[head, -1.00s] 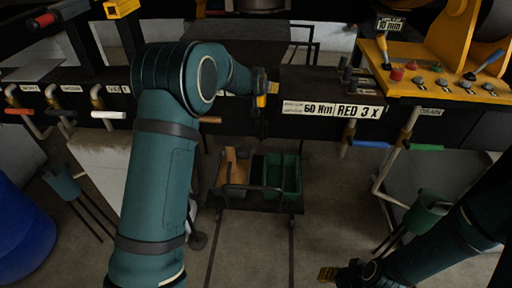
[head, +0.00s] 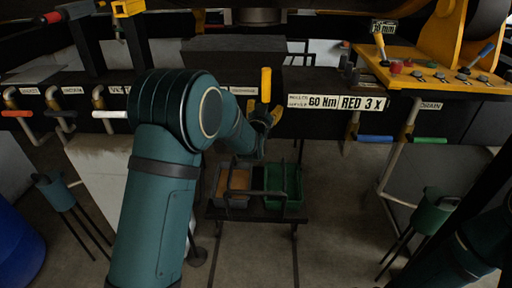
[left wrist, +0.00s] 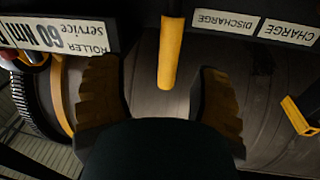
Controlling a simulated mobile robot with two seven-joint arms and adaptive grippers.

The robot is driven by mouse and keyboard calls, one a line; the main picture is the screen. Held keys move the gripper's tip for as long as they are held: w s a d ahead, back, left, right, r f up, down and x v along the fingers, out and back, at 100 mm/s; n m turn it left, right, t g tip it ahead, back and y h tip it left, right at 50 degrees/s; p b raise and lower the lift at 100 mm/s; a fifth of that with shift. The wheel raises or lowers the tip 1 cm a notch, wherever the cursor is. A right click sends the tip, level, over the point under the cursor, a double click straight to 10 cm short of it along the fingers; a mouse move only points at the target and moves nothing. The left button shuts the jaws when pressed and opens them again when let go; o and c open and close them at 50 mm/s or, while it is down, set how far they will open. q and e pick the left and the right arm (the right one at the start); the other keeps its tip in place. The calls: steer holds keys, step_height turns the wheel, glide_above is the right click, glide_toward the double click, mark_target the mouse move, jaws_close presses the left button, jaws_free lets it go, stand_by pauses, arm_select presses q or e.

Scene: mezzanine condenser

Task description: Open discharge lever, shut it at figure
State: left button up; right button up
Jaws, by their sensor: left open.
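A lever with a yellow handle (head: 266,85) stands upright at the front beam, beside a small label (head: 243,91). In the left wrist view the yellow handle (left wrist: 171,55) is next to the DISCHARGE label (left wrist: 225,21). My left gripper (head: 264,120) is close to the handle's lower end in the head view. In the left wrist view its fingers (left wrist: 160,105) are spread, with the handle between them and no contact visible. My right gripper is out of view. Signs reading 60 Nm (head: 323,102) and RED 3 X (head: 363,104) are on the beam.
A yellow control panel (head: 430,78) with buttons and small levers is at the right. Valve handles in orange (head: 16,114), white (head: 109,114), blue (head: 375,139) and green (head: 429,140) line the beam. A trolley with bins (head: 284,184) stands below.

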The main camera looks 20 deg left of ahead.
arm_select(q)
steer(key=s+d+f+t+b, duration=0.2)
steer(key=s+f+t+b, duration=0.2)
steer(key=s+f+b, duration=0.1)
steer(key=shift+s+f+m, duration=0.4)
steer(key=shift+s+f, duration=0.2)
steer(key=shift+s, duration=0.75)
